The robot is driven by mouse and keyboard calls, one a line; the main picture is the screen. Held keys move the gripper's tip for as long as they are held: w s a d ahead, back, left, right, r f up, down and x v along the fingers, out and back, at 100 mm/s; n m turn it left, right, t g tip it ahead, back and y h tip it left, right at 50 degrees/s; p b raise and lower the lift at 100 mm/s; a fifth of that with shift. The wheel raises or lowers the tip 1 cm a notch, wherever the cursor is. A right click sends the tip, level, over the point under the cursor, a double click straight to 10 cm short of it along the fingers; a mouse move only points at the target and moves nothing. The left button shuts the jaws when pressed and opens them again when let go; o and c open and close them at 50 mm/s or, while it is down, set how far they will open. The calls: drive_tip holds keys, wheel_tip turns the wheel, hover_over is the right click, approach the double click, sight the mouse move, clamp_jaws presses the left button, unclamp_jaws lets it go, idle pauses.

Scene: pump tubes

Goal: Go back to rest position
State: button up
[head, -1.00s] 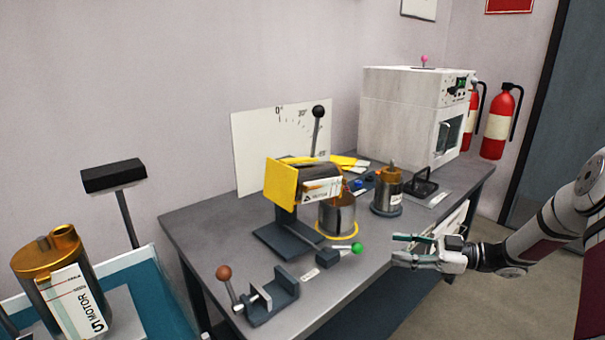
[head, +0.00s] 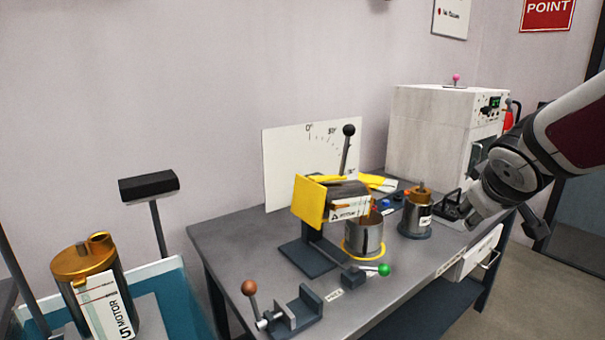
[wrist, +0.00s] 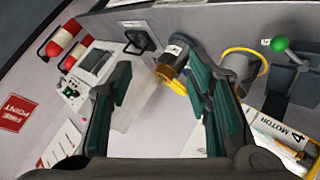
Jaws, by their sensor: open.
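My gripper (wrist: 161,78) is open in the wrist view. Its two green-padded fingers are wide apart, with nothing between them. In the head view my arm comes in from the right edge, and its wrist is raised in front of the white oven-like box (head: 430,135). The fingertips are hard to make out there.
The grey table (head: 225,240) holds a tilted yellow-plated motor fixture (head: 310,202), a metal cup (head: 364,238), a smaller canister (head: 417,215) and a clamp (head: 300,312). A motor (head: 95,285) stands at left. Floor (head: 560,270) is free at right.

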drive_tip(key=s+a+f+m+g+y, duration=0.1)
drive_tip(key=s+a+f+g, duration=0.3)
drive_tip(key=s, duration=0.8)
drive_tip(key=s+a+m+g+y, duration=0.15)
drive_tip(key=s+a, duration=0.35)
drive_tip(key=s, duration=0.6)
drive_tip(key=s+a+f+m+g+y, duration=0.1)
drive_tip(key=s+a+f+g+y, duration=0.3)
drive_tip(key=s, duration=0.8)
wheel_tip(320, 180, up, 21)
drive_tip(key=w+a+t+h+p, duration=0.1)
drive_tip(key=t+p, duration=0.4)
drive_tip(key=p, duration=1.2)
drive_tip(key=shift+r+h+p, duration=0.2)
drive_tip(key=shift+h+p, duration=0.2)
drive_tip(key=shift+h, duration=0.25)
